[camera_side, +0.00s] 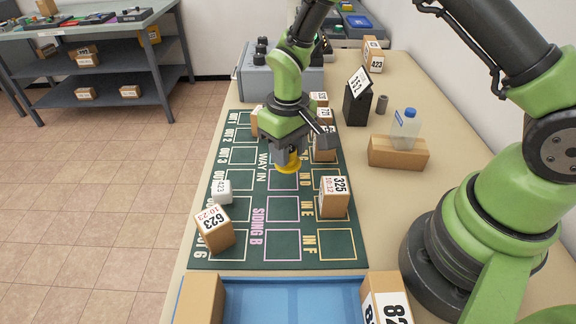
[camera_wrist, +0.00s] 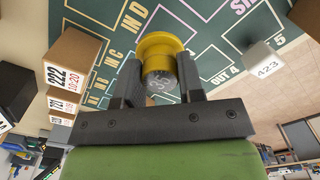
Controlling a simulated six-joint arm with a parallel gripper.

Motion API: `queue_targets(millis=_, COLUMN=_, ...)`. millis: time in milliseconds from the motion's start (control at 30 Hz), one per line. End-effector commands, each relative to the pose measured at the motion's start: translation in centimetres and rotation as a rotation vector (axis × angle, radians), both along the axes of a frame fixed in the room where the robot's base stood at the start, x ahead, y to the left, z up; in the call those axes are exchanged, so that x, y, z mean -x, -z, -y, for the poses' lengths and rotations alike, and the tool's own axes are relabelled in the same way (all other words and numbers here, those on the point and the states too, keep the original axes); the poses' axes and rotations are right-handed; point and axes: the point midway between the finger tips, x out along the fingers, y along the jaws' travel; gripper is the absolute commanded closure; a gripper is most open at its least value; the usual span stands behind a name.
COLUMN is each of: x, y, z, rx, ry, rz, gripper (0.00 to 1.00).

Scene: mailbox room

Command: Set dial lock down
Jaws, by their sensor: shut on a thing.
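The dial lock (camera_wrist: 160,47) is a round yellow piece with a grey, marked cylinder. It also shows in the side view (camera_side: 288,167), under my gripper. My gripper (camera_side: 287,152) points down over the middle column of the green mat (camera_side: 236,257). In the wrist view its two dark fingers (camera_wrist: 160,82) are shut on the dial lock from both sides. The lock looks close to the mat, but I cannot tell whether it touches. My gripper hides part of the mat behind it.
On the mat, box 325 (camera_side: 334,200) stands right, box 623 (camera_side: 214,232) front left, and a small white 423 block (camera_side: 222,191) left. Boxes crowd behind my gripper. A wooden block (camera_side: 397,153) with a bottle is at right; a blue tray (camera_side: 290,279) lies in front.

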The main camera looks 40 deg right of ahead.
Motion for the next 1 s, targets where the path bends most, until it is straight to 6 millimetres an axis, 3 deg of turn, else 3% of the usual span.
queue_targets(millis=267, x=0.0, y=3.9, z=0.0, rx=0.000, ry=0.000, rz=-0.001, gripper=0.90)
queue_targets(millis=667, x=0.0, y=4.4, z=0.0, rx=0.000, ry=0.000, rz=0.001, gripper=0.90)
queue_targets(millis=700, x=0.0, y=4.5, z=0.0, rx=0.000, ry=0.000, rz=0.001, gripper=0.62)
queue_targets(millis=800, x=0.0, y=4.5, z=0.0, rx=0.000, ry=0.000, rz=0.001, gripper=0.39)
queue_targets(millis=1000, x=0.0, y=4.4, z=0.0, rx=0.000, ry=0.000, rz=0.001, gripper=0.39)
